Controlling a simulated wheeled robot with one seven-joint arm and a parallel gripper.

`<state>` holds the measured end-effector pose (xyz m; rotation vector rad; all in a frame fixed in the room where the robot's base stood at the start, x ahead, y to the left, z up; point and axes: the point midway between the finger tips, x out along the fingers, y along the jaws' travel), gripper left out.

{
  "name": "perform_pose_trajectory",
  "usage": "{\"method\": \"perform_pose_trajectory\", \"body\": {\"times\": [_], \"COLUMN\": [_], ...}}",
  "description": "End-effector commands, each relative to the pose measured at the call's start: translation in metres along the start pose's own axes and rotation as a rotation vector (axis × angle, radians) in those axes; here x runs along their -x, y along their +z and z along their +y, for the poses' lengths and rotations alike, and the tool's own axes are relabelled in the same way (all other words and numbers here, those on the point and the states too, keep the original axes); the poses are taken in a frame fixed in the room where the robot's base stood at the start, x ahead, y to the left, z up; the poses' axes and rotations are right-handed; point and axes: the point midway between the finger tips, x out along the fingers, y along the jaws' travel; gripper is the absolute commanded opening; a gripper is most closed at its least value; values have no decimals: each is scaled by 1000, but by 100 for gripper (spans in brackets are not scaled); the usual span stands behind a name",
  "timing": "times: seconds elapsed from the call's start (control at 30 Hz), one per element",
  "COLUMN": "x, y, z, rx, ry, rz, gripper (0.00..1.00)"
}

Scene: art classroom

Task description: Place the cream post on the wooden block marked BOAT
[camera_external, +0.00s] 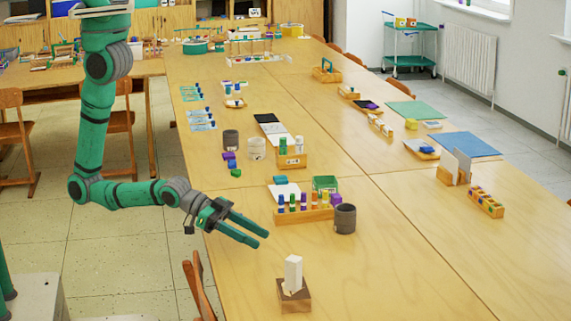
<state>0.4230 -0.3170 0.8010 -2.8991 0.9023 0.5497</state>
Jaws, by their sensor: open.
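A cream post (293,271) stands upright on a small wooden block (297,302) near the front of the long table. The block has a darker brown top, and its marking is too small to read. The post's foot appears to rest on or in that top; I cannot tell which. My gripper (262,240) is open and empty, reaching in from the left over the table's edge. Its fingers point right and slightly down, a little behind and left of the post in the picture, apart from it.
A wooden rack (304,215) of coloured bottles and a dark grey cup (345,219) stand beyond my gripper. A wooden chair (196,287) is at the left table edge. The tabletop right of the block is clear.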

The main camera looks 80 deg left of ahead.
Motion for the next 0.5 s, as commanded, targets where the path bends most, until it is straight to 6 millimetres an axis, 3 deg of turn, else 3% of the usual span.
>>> {"method": "perform_pose_trajectory", "body": {"times": [0.03, 0.2, 0.5], "x": [16, 71, 168], "y": [13, 39, 62], "z": [-19, -67, -120], "rx": [15, 56, 102], "ry": [-30, -120, -277], "rz": [-1, 25, 69], "gripper": [43, 43, 43]}}
